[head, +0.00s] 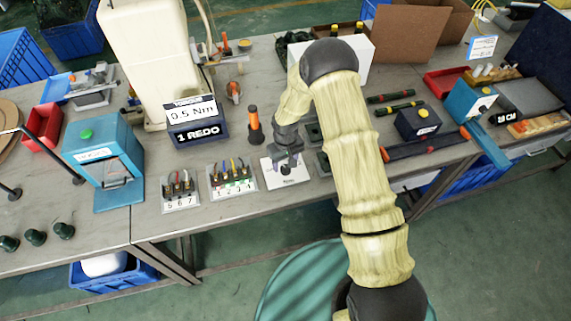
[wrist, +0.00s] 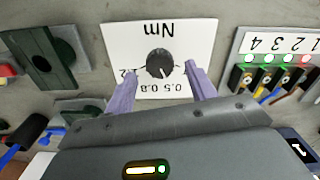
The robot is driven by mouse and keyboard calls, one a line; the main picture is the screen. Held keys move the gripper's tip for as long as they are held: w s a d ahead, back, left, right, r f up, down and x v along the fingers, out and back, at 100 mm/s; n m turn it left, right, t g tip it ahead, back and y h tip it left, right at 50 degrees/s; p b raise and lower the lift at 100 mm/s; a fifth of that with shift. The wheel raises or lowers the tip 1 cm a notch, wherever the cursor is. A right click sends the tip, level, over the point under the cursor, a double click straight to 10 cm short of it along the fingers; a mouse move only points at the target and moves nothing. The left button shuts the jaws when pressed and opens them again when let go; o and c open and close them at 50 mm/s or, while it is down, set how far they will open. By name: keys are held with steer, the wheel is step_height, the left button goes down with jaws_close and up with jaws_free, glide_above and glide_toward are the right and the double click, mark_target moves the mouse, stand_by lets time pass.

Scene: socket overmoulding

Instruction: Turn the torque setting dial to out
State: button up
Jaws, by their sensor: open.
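The torque dial (wrist: 160,63) is a round black knob on a white plate (wrist: 190,32) marked "Nm", with 0.5, 0.8 and a partly covered number along its near edge. A small pale mark shows on the knob's near side, but its exact setting is hard to read. In the head view the white plate (head: 272,181) lies on the bench below my gripper (head: 287,158). In the wrist view my gripper (wrist: 160,72) is open, its two purple fingers on either side of the knob, apparently not touching it. No "out" label is visible.
A torque display (head: 195,122) reads "0.5 Nm" and "1 REDO". Numbered terminal blocks (head: 232,180) stand left of the plate. An orange-handled driver (head: 254,125) stands behind. Dark green fixtures (wrist: 45,58) sit close beside the plate.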

mark_target(286, 170)
steer(key=shift+f, duration=1.25)
steer(key=c, duration=1)
steer(key=shift+n, duration=0.3)
steer(key=n+b, duration=0.1)
steer(key=n, duration=0.2)
steer(key=shift+n+b, duration=0.35)
steer(key=shift+n, duration=0.05)
steer(key=n, duration=0.4)
steer(key=shift+n+b, duration=0.3)
steer(key=shift+b, duration=0.1)
